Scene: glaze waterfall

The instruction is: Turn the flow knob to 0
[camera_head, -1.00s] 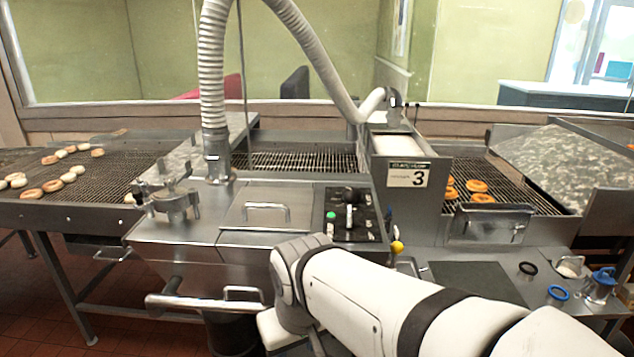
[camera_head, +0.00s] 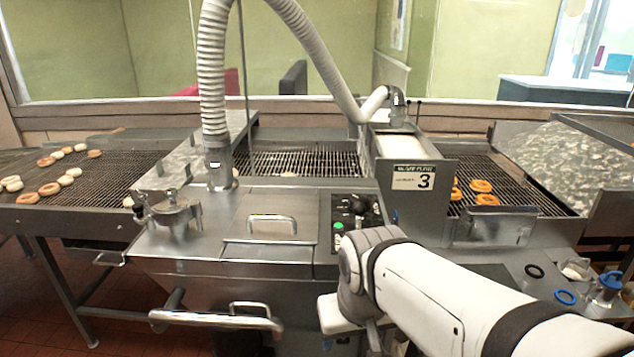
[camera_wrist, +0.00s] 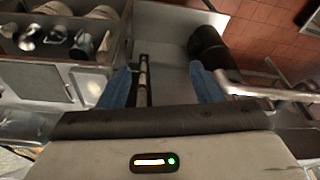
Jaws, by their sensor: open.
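A control panel (camera_head: 348,236) on the steel machine carries a round black knob (camera_head: 357,204) near its top and a green button (camera_head: 338,228) below it. I cannot read the knob's markings. My arm covers the panel's lower right part. My gripper (camera_wrist: 162,87) shows in the wrist view with its two blue fingers apart. A thin metal rod shows between the fingers; I cannot tell how far off it is. The knob is not clearly seen in the wrist view.
A lid with a bar handle (camera_head: 272,225) lies left of the panel. A horizontal rail (camera_head: 215,320) juts out in front. A ribbed hose (camera_head: 212,80) arches over the machine. Doughnuts lie on the left conveyor (camera_head: 100,180); glazed ones lie at right.

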